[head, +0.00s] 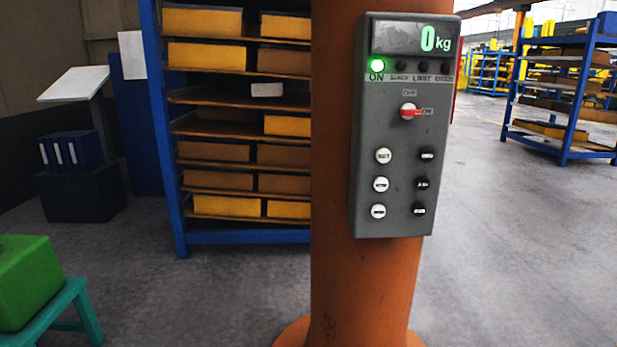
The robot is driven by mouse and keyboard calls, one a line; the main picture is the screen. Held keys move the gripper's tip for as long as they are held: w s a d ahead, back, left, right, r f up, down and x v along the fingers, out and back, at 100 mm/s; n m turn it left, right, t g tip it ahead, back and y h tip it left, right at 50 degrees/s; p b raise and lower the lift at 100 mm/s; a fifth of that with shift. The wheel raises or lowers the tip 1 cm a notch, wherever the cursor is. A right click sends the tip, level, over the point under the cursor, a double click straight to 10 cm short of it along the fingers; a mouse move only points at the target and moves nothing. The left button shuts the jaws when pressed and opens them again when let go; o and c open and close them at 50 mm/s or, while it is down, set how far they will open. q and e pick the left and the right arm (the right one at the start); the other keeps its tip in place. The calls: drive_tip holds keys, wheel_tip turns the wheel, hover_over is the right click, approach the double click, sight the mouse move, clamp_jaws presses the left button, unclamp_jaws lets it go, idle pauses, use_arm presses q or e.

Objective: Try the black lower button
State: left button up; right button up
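A grey control box (392,130) is fixed to an orange column (340,270). It has a left row of white buttons, top (383,155), middle (381,184) and bottom (378,211). Its right row has black buttons, top (426,154), middle (422,184) and bottom (419,209). The button lettering is too small to read surely. The display (413,39) reads 0 kg. The green ON lamp (377,65) is lit and the lamps beside it are dark. Neither gripper is in view.
A blue rack (177,130) with yellow and brown boxes stands behind the column at left. A green block (25,280) rests on a teal stool (75,300) at lower left. Another blue rack (575,90) stands far right. The floor right of the column is clear.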

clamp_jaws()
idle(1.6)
